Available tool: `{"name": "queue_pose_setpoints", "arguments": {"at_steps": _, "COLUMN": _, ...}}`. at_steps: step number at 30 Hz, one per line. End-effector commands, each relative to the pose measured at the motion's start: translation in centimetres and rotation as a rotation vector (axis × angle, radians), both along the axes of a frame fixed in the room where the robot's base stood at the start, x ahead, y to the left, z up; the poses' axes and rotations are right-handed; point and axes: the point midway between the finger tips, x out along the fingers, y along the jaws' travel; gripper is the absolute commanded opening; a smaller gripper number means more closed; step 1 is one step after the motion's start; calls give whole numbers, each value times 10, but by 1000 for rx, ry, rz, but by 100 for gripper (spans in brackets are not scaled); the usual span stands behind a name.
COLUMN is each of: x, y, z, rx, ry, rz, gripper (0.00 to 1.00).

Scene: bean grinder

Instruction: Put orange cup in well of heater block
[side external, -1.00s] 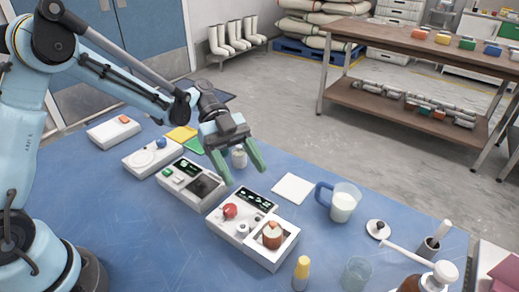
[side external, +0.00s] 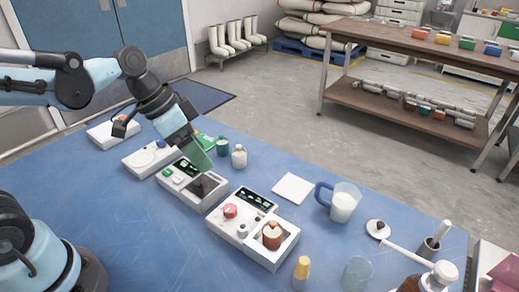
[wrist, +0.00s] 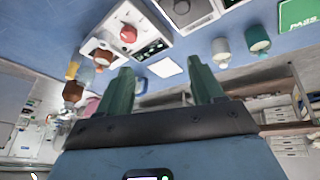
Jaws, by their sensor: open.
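A white block (side external: 243,238) with a red knob and dark display stands mid-table; it looks like the heater block. An orange-brown cup (side external: 272,236) with a pale top sits in the square recess at its right end, apparently upright. In the wrist view the block (wrist: 160,22) is at the top, with the cup (wrist: 103,57) at its lower end. My gripper (side external: 202,160) is left of and behind the block, over the neighbouring device, clear of the cup. In the wrist view its green fingers (wrist: 162,88) are apart with nothing between them.
A white device with a dark pad (side external: 190,182) lies under my gripper. Small bottles (side external: 239,157) stand just right of it. A white square (side external: 293,189), a jug (side external: 343,202), a yellow-capped bottle (side external: 302,272) and a glass (side external: 356,273) surround the block. The front-left table is clear.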

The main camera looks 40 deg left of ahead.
Motion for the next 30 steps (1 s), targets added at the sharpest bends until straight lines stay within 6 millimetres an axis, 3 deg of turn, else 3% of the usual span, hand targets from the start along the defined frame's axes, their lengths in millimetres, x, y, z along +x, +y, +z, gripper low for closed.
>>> {"name": "queue_pose_setpoints", "arguments": {"at_steps": 6, "x": -20, "y": 32, "z": 1, "rx": 77, "ry": -121, "rz": 337, "gripper": 67}}
{"name": "queue_pose_setpoints", "arguments": {"at_steps": 12, "x": -26, "y": 47, "z": 3, "rx": 82, "ry": -213, "rz": 498, "gripper": 67}}
{"name": "queue_pose_setpoints", "arguments": {"at_steps": 30, "x": -26, "y": 50, "z": 3, "rx": 79, "ry": -233, "rz": 530, "gripper": 67}}
